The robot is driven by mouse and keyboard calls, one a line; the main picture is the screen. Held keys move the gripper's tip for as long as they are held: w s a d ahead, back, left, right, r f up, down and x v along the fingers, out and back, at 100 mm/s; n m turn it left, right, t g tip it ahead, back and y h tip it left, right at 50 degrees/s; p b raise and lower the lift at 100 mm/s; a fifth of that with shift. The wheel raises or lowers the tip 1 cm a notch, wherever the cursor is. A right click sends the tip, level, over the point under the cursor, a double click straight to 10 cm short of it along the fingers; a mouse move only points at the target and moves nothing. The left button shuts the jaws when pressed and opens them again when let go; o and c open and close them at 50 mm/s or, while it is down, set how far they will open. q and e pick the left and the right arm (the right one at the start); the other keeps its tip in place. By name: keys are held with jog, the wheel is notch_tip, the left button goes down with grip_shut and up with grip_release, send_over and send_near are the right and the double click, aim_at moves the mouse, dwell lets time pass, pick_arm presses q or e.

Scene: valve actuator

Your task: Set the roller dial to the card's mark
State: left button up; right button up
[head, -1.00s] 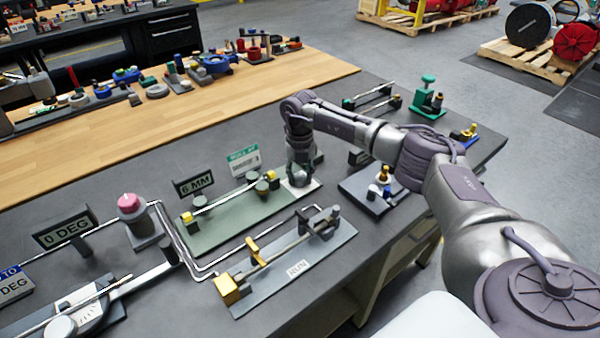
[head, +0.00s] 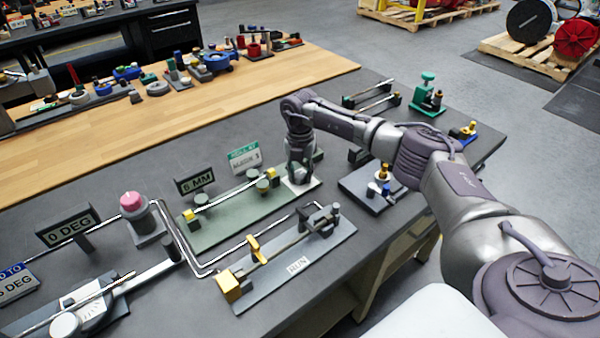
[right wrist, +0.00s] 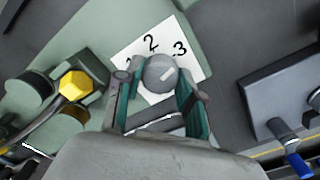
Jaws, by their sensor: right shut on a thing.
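The roller dial is a round grey knob (right wrist: 160,73) with a short white line, on a white plate (right wrist: 190,52) numbered 1, 2 and 3. The line slants up and right, roughly toward the 3. My right gripper (right wrist: 158,85) is shut around the knob, with a finger on each side. In the head view my right gripper (head: 300,172) is over the right end of the green base (head: 215,234) and hides the knob; part of the white plate shows. The green-topped card (head: 244,160) stands behind the base; its writing is too small to read surely. My left gripper is out of view.
A "6 MM" sign (head: 195,181) stands behind the green base. A grey plate with a gold block (head: 229,287) lies in front. A small dark board (head: 375,192) with a brass-and-blue part is right of the gripper. A pink-topped knob (head: 131,202) stands left.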

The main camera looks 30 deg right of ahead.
aim_at(300, 174)
jog(key=o, duration=0.9)
jog(key=shift+w+r, duration=0.1)
jog(key=shift+r, duration=0.05)
jog(key=shift+o, duration=1.2)
notch_tip(300, 174, up, 12)
